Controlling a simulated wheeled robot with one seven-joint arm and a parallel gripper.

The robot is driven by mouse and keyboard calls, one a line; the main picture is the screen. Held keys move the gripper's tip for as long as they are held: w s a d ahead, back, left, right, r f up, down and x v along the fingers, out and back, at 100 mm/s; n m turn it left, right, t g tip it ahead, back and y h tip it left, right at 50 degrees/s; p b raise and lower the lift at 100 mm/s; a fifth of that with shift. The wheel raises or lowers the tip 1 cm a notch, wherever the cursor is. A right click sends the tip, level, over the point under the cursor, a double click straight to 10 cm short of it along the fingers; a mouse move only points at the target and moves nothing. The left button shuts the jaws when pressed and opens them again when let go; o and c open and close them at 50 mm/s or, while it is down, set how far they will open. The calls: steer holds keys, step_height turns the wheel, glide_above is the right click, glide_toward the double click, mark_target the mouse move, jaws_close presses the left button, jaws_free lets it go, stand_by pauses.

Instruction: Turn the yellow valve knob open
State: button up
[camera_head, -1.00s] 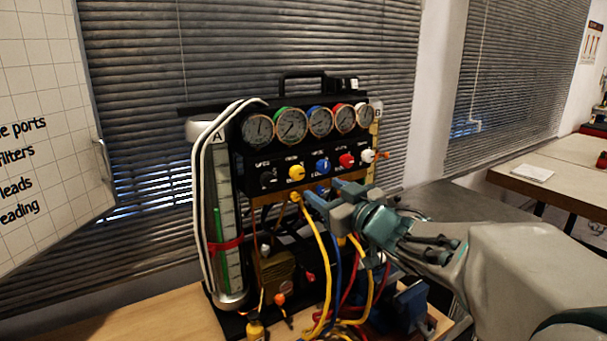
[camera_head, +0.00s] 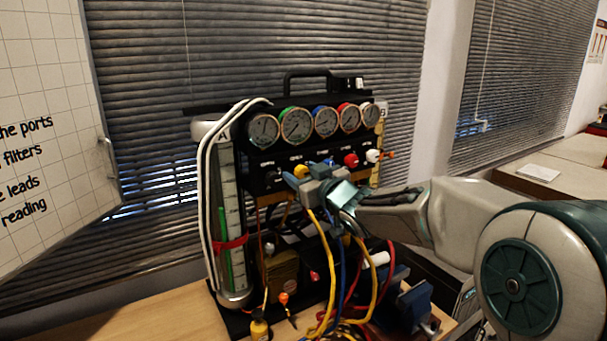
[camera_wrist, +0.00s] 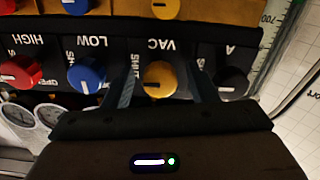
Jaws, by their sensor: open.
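The yellow valve knob (camera_head: 301,170) is on the black front panel of the gauge rig, below the row of dials. In the head view it is partly hidden by my gripper (camera_head: 307,177). My gripper (camera_wrist: 162,72) is open, with one finger on each side of the knob. Small gaps show between the fingers and the knob; I cannot tell how far the fingertips reach along it.
A blue knob (camera_wrist: 88,75) and a black knob (camera_wrist: 231,82) flank the yellow one, just outside my fingers. A red knob (camera_head: 351,160) and a white knob (camera_head: 373,156) sit farther right. Yellow, blue and red hoses hang below. A glass cylinder (camera_head: 226,190) stands at left.

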steer(key=c, duration=1)
steer(key=shift+o, duration=0.2)
steer(key=shift+f+n+b, duration=0.1)
steer(key=shift+n+b, duration=0.2)
steer(key=n+b, duration=0.3)
steer(key=shift+f, duration=0.1)
steer(key=n+b, duration=0.3)
steer(key=n, duration=0.2)
steer(key=n+b, duration=0.3)
steer(key=n, duration=0.1)
steer(key=shift+n+b, duration=1.25)
steer(key=shift+n, duration=1.45)
